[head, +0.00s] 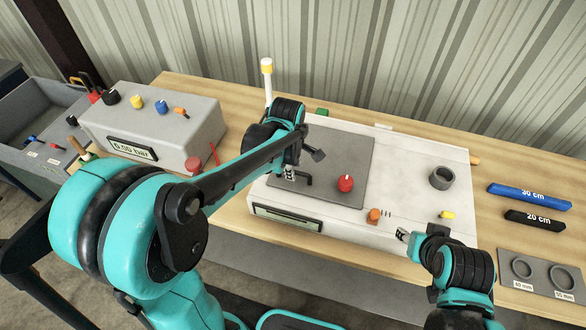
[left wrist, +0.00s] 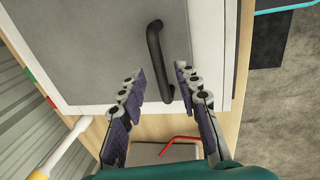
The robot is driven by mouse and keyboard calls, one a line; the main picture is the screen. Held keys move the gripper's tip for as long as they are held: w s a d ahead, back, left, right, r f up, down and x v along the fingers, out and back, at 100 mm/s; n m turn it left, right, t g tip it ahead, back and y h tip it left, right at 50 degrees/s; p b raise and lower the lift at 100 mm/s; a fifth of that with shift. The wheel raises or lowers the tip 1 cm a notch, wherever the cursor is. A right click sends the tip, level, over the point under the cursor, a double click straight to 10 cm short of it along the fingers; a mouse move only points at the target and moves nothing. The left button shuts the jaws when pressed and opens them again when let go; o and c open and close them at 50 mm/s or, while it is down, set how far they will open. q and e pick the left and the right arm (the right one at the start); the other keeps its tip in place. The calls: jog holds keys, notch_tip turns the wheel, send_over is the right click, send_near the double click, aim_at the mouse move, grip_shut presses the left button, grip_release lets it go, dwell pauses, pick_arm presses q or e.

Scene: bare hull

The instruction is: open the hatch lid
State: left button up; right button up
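The hatch lid (head: 345,150) is a flat dark grey panel lying flush on a white box (head: 420,165), apparently shut. A red knob (head: 345,183) sits on it. A black bar handle (head: 304,181) stands near its left front side. In the left wrist view the handle (left wrist: 154,45) rises from the grey lid (left wrist: 90,45). My left gripper (head: 290,174) is over the handle; in the wrist view its fingers (left wrist: 160,75) are apart, one on each side of the handle's near end, with visible gaps. My right gripper (head: 402,235) is by the box's front right edge; its fingers are mostly hidden.
A white post with a yellow top (head: 267,80) stands behind. Blue and black bars (head: 530,196) and a ring board (head: 540,275) lie right on the wooden table.

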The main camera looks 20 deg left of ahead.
pick_arm(q)
jog(key=shift+f, duration=0.25)
jog(key=shift+c, duration=0.3)
grip_shut()
jog(key=shift+r, duration=0.15)
